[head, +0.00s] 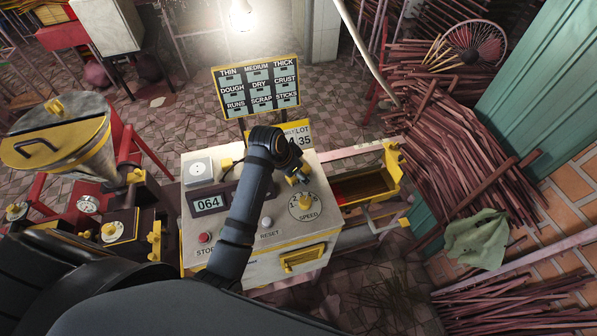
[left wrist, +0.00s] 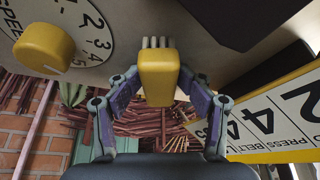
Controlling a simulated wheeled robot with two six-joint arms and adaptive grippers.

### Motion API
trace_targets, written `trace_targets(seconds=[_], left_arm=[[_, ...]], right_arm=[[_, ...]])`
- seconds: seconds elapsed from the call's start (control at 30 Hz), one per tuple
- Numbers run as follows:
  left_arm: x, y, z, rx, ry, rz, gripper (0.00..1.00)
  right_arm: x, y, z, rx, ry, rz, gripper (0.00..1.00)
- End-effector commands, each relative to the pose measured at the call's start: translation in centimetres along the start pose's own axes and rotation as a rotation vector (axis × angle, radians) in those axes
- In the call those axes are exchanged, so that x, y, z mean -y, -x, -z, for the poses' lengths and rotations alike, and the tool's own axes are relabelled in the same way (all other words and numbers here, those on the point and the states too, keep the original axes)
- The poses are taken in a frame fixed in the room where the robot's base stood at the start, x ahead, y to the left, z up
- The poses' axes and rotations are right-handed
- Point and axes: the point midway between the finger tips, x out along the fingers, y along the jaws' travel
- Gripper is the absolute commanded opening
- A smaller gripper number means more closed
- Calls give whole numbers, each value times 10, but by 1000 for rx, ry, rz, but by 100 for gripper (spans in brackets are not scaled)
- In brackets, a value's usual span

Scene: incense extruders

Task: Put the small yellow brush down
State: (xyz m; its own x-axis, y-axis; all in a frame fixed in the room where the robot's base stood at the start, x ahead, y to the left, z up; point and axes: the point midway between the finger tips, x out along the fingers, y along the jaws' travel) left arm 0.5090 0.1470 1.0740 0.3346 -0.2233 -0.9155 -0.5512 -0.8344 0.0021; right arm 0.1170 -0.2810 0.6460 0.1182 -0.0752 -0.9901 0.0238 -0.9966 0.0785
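The small yellow brush (left wrist: 158,78) has a yellow block handle and short pale bristles that point toward the control box surface. In the left wrist view my left gripper (left wrist: 159,82) has a finger on each side of the handle and is shut on it. In the head view my left gripper (head: 298,176) is over the back right part of the pale control box (head: 262,262), just behind the yellow speed knob (head: 304,201). The brush is mostly hidden there by the gripper. I cannot tell whether the bristles touch the box. My right gripper is not in view.
A yellow-edged number sign (head: 297,133) stands close behind the gripper, with a label board (head: 256,86) beyond. A yellow-rimmed trough (head: 368,187) is right of the box. The 064 display (head: 208,204) and white reset button (head: 266,222) occupy the box top. A hopper (head: 62,140) stands left.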

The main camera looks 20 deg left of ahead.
Motion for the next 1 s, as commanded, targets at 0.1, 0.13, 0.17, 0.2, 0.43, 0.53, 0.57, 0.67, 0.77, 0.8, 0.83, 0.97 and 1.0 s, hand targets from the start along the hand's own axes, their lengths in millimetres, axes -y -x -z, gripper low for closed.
trace_targets(seconds=[0.1,0.13,0.17,0.2,0.43,0.53,0.57,0.67,0.77,0.8,0.83,0.97,1.0], left_arm=[[0,-2,-2,4,1,1,51],[0,-1,-2,4,1,1,51],[0,-1,-2,4,1,1,51],[0,-1,-2,4,0,1,51],[0,1,0,3,0,2,51],[1,11,3,0,-1,4,51],[2,16,3,-2,-1,5,51],[2,39,3,-4,-2,7,51],[2,66,3,-5,-2,9,51],[2,77,3,-6,-4,9,51],[2,85,3,-5,-3,9,51],[1,118,6,0,-1,5,51],[1,124,6,1,-1,4,51]], right_arm=[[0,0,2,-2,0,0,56],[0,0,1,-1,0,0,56],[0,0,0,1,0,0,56],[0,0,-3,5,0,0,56],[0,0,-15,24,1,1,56],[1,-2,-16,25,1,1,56],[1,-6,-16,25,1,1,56],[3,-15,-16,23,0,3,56],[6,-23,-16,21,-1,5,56],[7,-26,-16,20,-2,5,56],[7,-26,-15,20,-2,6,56],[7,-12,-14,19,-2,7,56],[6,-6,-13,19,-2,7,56]])
